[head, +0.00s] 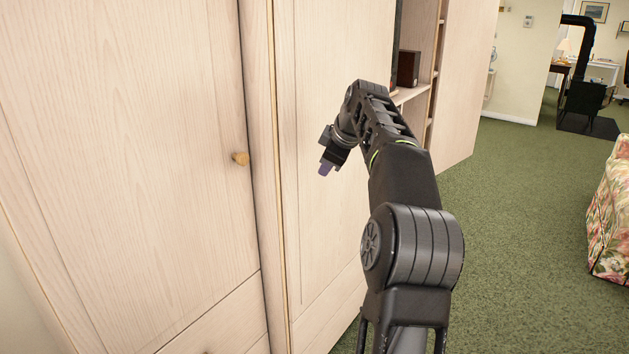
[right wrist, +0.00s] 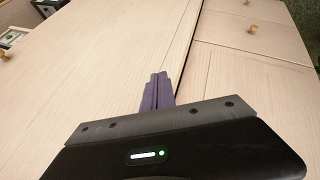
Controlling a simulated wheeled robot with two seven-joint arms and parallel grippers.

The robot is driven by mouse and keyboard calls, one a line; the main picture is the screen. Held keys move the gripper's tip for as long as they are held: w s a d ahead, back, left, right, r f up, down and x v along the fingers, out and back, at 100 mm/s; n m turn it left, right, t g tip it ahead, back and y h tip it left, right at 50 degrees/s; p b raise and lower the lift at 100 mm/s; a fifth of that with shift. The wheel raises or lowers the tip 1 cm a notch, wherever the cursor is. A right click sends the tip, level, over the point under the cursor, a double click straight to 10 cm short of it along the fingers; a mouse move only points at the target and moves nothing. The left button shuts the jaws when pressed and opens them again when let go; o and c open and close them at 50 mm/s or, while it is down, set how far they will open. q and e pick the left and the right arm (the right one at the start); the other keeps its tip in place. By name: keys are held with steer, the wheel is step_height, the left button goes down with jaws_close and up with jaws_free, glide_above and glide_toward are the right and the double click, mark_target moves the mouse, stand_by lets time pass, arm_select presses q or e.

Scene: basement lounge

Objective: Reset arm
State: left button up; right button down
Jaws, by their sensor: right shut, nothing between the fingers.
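My right arm reaches forward and bends left in the head view. I cannot tell whether the fingertips touch the wood. My left gripper is not in view.
An open shelf part (head: 410,95) with a dark box (head: 408,68) is behind my arm. A floral sofa (head: 612,215) stands at the right edge. Green carpet (head: 530,230) is clear between the sofa and the cabinet.

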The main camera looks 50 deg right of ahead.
steer(key=shift+s+d+r, duration=0.1)
steer(key=shift+d+r, duration=0.05)
steer(key=shift+r, duration=0.25)
stand_by(0.3)
